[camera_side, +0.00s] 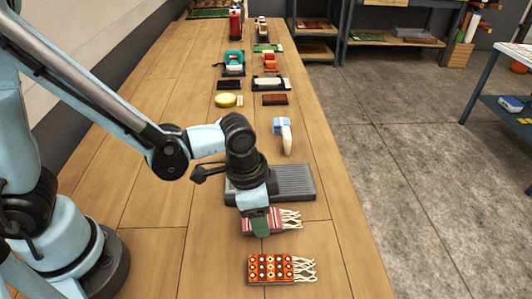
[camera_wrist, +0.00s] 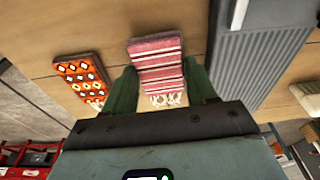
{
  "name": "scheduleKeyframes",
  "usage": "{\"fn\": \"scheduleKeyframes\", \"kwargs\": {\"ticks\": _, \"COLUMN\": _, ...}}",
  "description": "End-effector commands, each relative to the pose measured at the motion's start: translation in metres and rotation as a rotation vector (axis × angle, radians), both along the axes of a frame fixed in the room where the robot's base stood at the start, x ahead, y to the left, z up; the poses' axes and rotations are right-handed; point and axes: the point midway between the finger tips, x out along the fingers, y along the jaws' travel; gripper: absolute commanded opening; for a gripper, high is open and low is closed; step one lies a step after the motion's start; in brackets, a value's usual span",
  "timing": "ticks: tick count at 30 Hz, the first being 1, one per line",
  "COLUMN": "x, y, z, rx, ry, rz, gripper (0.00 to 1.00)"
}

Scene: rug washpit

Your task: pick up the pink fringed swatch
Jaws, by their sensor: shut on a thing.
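The pink fringed swatch (camera_side: 276,220) is a striped pink and white folded piece with white fringe on its right side in the side view. In the wrist view the swatch (camera_wrist: 157,62) sits between the two green fingers of my gripper (camera_wrist: 160,90), fringe toward the palm. My gripper (camera_side: 260,225) is shut on the swatch in front of the grey ribbed tray. One finger hides part of the swatch in the side view. I cannot tell whether the swatch touches the table.
An orange patterned fringed swatch (camera_side: 270,268) lies nearer the camera; it also shows in the wrist view (camera_wrist: 82,78). The grey ribbed tray (camera_side: 295,180) is just behind my gripper. A blue and white brush (camera_side: 284,134) and several other items stand farther back. Bare table (camera_side: 165,255) lies to the left.

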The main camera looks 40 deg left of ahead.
Motion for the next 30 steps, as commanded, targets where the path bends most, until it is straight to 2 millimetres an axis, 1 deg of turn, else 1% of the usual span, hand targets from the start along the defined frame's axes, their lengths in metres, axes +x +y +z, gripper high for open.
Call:
{"fn": "scheduleKeyframes", "kwargs": {"ticks": 5, "x": -0.001, "y": 0.0, "z": 0.021, "rx": -0.001, "ry": -0.001, "rz": 0.0, "gripper": 0.26}}
{"fn": "scheduleKeyframes", "kwargs": {"ticks": 7, "x": -0.001, "y": 0.0, "z": 0.033, "rx": -0.002, "ry": 0.0, "rz": 0.001, "gripper": 0.26}}
{"fn": "scheduleKeyframes", "kwargs": {"ticks": 12, "x": -0.033, "y": -0.019, "z": 0.053, "rx": -0.001, "ry": 0.0, "rz": -0.008, "gripper": 0.26}}
{"fn": "scheduleKeyframes", "kwargs": {"ticks": 21, "x": -0.079, "y": -0.046, "z": 0.086, "rx": -0.001, "ry": 0.0, "rz": -0.006, "gripper": 0.26}}
{"fn": "scheduleKeyframes", "kwargs": {"ticks": 27, "x": -0.096, "y": -0.056, "z": 0.098, "rx": 0.0, "ry": -0.001, "rz": -0.003, "gripper": 0.26}}
{"fn": "scheduleKeyframes", "kwargs": {"ticks": 30, "x": -0.095, "y": -0.056, "z": 0.1, "rx": 0.0, "ry": 0.0, "rz": 0.001, "gripper": 0.26}}
